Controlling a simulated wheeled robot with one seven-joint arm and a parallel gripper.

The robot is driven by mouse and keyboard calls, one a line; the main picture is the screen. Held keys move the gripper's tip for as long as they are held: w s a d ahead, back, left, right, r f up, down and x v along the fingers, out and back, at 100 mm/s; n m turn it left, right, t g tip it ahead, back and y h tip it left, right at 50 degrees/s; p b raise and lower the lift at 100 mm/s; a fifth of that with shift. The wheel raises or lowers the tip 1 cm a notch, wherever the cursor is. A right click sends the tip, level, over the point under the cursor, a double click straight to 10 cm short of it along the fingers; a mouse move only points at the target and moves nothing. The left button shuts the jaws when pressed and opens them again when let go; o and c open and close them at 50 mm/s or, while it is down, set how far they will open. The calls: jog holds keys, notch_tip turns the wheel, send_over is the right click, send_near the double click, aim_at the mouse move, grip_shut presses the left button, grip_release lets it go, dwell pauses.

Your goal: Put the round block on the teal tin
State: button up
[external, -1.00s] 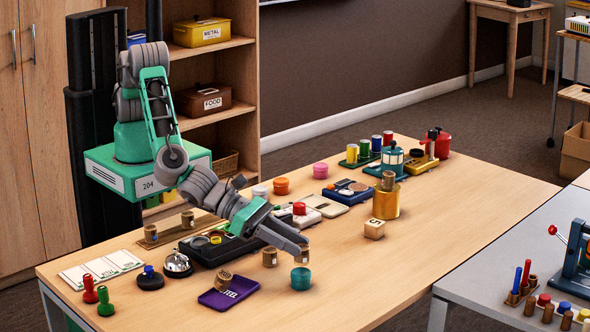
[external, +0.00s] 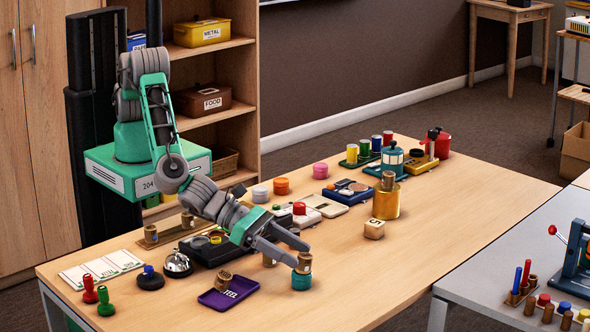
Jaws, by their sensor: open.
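The teal tin (external: 301,282) stands near the front edge of the wooden table. A round wooden block (external: 305,264) sits on top of it, upright as far as I can see. My gripper (external: 302,255) is open, with its fingers spread at the block, one tip to its left and the other just above and behind it. Whether a finger still touches the block cannot be told. Another round wooden block (external: 269,261) stands behind the fingers, partly hidden.
A purple tray (external: 236,296) holding a wooden cylinder (external: 223,281) lies to the left. The table is clear right of the teal tin.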

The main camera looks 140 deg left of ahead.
jog(key=v, duration=1.1)
jog(key=s+a+r+n+g+h, duration=0.2)
jog(key=s+a+r+n+g, duration=0.3)
jog(key=s+a+n, duration=0.9)
jog(key=s+d+r+n+g+h, duration=0.1)
jog(key=s+n+g, duration=0.1)
jog(key=s+n, duration=0.7)
jog(key=s+d+r+n+g+h, duration=0.1)
jog(key=s+d+n+g+h, duration=0.1)
jog(key=s+n, duration=0.6)
jog(key=shift+s+n+g, duration=0.3)
jog(key=shift+s+n, duration=0.1)
jog(key=shift+s, duration=0.65)
